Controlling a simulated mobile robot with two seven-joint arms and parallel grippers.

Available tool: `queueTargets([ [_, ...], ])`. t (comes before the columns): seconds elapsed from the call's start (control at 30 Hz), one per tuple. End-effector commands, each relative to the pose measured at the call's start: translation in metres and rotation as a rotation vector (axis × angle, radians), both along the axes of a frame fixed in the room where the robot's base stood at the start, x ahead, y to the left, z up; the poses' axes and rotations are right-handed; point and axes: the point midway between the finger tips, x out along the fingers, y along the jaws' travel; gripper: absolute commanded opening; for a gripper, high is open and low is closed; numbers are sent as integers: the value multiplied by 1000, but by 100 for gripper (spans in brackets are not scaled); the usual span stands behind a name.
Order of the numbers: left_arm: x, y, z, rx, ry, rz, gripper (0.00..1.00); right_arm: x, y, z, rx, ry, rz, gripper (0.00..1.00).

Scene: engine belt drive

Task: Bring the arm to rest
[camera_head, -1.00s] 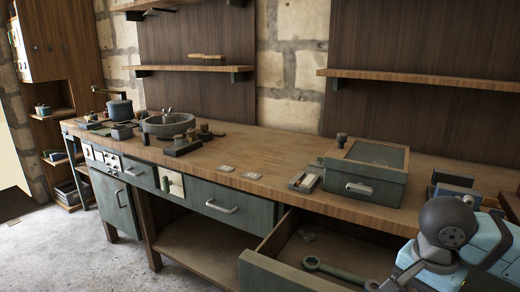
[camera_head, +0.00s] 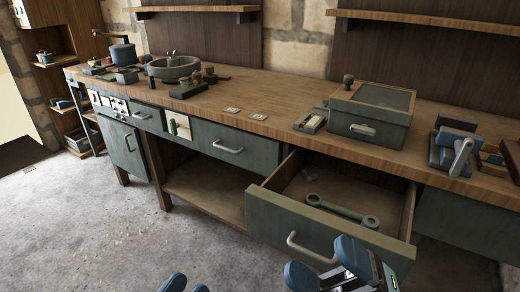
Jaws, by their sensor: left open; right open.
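My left gripper (camera_head: 186,286) shows only its blue fingertips at the bottom edge, apart and with nothing visible between them; its arm is out of view. My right gripper (camera_head: 327,267) is at the bottom edge, right of centre, in front of the open drawer (camera_head: 318,236). Its blue fingers are spread and it looks empty. The fingers appear clear of the drawer's handle (camera_head: 310,247), though the exact gap is hard to tell. Most of both arms is cut off by the frame.
A wrench-like tool (camera_head: 342,212) lies in the drawer, which sticks out from the workbench (camera_head: 275,131). A green lidded box (camera_head: 369,124), a stone basin (camera_head: 173,69) and a blue-grey device (camera_head: 452,148) stand on top.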

Motion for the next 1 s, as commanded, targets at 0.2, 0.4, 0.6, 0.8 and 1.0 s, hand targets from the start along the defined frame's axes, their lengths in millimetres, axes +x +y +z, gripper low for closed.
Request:
queueTargets([
  [0.2,0,0,0,0,0,0,43,34,-28,-47,317,780,11,71],
  [0.4,0,0,0,0,0,0,43,35,-41,-106,544,1297,61,71],
  [0.6,5,3,17,37,47,17,43,36,-45,-107,598,1486,33,71],
  [0.8,10,9,27,97,126,43,43,41,-51,-97,572,1547,-58,71],
  [1.0,11,20,41,181,238,75,43,43,-62,-83,534,1635,-182,71],
])
